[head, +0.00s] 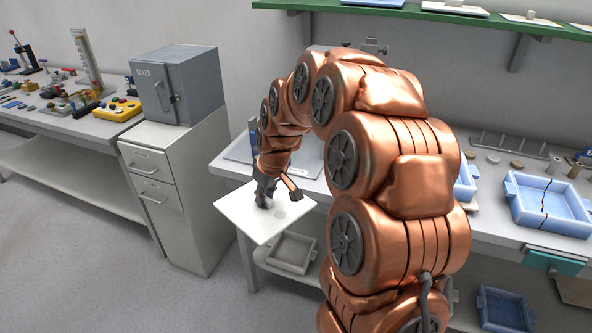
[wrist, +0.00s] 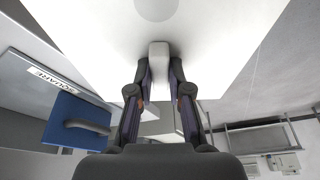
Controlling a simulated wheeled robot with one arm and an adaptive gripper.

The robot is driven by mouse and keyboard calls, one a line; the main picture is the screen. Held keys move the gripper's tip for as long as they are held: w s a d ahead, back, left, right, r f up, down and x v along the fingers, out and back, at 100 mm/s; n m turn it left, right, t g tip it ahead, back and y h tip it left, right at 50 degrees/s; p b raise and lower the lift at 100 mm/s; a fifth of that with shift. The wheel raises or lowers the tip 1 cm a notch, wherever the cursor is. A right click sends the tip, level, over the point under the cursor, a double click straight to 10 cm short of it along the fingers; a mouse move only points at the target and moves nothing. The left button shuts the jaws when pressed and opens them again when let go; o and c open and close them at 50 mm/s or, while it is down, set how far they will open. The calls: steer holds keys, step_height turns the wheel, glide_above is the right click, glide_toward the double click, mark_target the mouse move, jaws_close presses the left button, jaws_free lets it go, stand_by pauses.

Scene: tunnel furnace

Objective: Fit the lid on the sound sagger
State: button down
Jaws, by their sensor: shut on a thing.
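The lid is a flat white plate; it shows in the head view (head: 243,222) and fills the upper part of the wrist view (wrist: 95,35). My gripper (head: 266,198) is shut on the raised grip of the lid, seen between the fingers in the wrist view (wrist: 159,62). The lid hangs in the air off the bench's front edge, clear of both saggers. A light blue sagger (head: 548,205) at the right has a dark crack across it. Another light blue sagger (head: 466,186) is mostly hidden behind my arm; its visible corner shows no crack.
The bench (head: 490,224) holds small discs and a rack (head: 508,145) at the back. A grey plate marked SQUARE (wrist: 28,78) bears a blue handled block (wrist: 75,122). A grey tray (head: 292,250) and a blue bin (head: 503,308) are below. Open floor lies left.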

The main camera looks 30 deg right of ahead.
steer(key=w+a+f+m, duration=0.2)
steer(key=a+f, duration=0.5)
steer(key=a, duration=0.5)
steer(key=shift+w+f+h, duration=0.2)
steer(key=shift+h, duration=0.1)
steer(key=shift+a+f, duration=0.1)
steer(key=shift+a, duration=0.05)
